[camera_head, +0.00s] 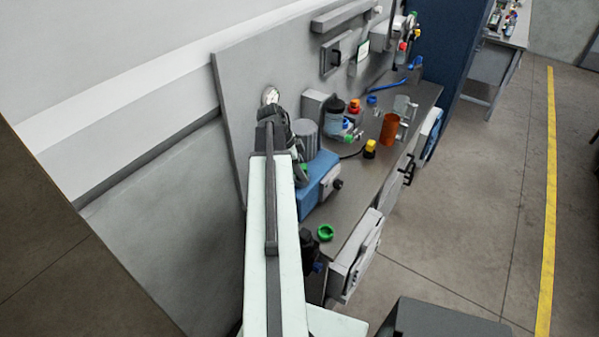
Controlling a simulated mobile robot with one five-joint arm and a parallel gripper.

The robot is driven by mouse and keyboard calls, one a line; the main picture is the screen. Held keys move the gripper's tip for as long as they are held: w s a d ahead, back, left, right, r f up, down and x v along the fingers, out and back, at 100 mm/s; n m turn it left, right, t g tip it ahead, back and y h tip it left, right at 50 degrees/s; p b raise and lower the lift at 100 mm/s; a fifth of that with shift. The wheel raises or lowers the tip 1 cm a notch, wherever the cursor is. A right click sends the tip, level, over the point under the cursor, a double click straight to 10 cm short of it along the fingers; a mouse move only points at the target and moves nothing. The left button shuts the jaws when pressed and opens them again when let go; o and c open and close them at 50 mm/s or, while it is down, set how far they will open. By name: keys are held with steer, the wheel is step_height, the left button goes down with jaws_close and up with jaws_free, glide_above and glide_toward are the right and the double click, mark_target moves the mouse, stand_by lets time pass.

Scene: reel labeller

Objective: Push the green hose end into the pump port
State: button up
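A blue box-shaped unit (318,180), which looks like the pump, sits on the bench just right of my arm. It has a pale fitting with a dark knob (337,184) on its right face; I cannot tell whether this is the port. A small green part (303,171) shows between my arm and the blue unit, partly hidden; it may be the hose end. A green ring-shaped piece (325,232) lies on the near end of the bench. My arm reaches over the bench's left side. The dark end of my arm (273,122) is near the back panel, and its fingers are not distinguishable.
A grey ribbed cylinder (307,128) stands behind the blue unit. An orange cup (389,129), a dark-lidded jar (335,112) and a yellow-topped black piece (370,148) stand on the bench (352,195). A round white gauge-like disc (270,95) is on the back panel.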

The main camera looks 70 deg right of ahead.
steer(key=p+v, duration=0.6)
steer(key=v, duration=0.1)
steer(key=shift+w+r+p, duration=0.2)
steer(key=shift+r+p, duration=0.1)
